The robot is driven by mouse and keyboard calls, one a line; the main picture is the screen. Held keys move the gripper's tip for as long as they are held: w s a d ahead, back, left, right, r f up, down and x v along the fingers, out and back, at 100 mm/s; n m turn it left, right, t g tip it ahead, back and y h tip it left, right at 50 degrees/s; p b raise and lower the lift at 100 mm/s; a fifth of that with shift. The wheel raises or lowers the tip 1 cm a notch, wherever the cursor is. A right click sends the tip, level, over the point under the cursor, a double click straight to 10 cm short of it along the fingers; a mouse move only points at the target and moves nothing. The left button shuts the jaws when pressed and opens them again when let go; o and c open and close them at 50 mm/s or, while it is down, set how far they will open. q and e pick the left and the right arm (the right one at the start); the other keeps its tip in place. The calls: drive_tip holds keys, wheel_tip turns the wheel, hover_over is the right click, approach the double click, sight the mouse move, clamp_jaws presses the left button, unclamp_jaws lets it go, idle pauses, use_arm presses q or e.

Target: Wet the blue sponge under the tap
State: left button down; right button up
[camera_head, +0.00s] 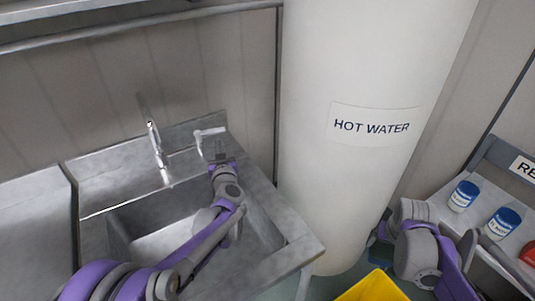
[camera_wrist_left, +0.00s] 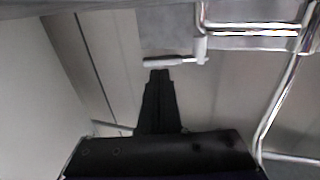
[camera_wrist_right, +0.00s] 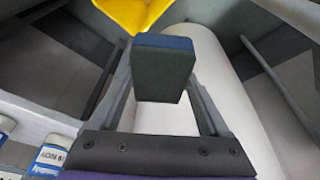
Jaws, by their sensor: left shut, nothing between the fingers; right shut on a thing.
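The tap (camera_head: 155,145) is a thin chrome spout at the back of the steel sink (camera_head: 120,215); its pipe also shows in the left wrist view (camera_wrist_left: 276,100). A pale lever handle (camera_head: 208,132) stands right of the spout; it also shows in the left wrist view (camera_wrist_left: 170,62). My left gripper (camera_head: 219,155) is shut and empty, its tips (camera_wrist_left: 160,75) just by the lever; I cannot tell whether they touch. My right gripper (camera_wrist_right: 163,60) is shut on the blue sponge (camera_wrist_right: 162,78), a dark block with a blue top edge. The sponge is hidden in the head view. I see no water running.
A large white hot water cylinder (camera_head: 365,60) stands right of the sink. A yellow container (camera_head: 372,288) is at the bottom centre. A grey shelf (camera_head: 440,205) at the right holds blue-lidded jars (camera_head: 463,196) and a red item (camera_head: 529,252).

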sight(220, 132)
use_arm(q)
drive_tip(key=shift+x, duration=2.15)
use_arm(e)
drive_tip(key=shift+r, duration=0.15)
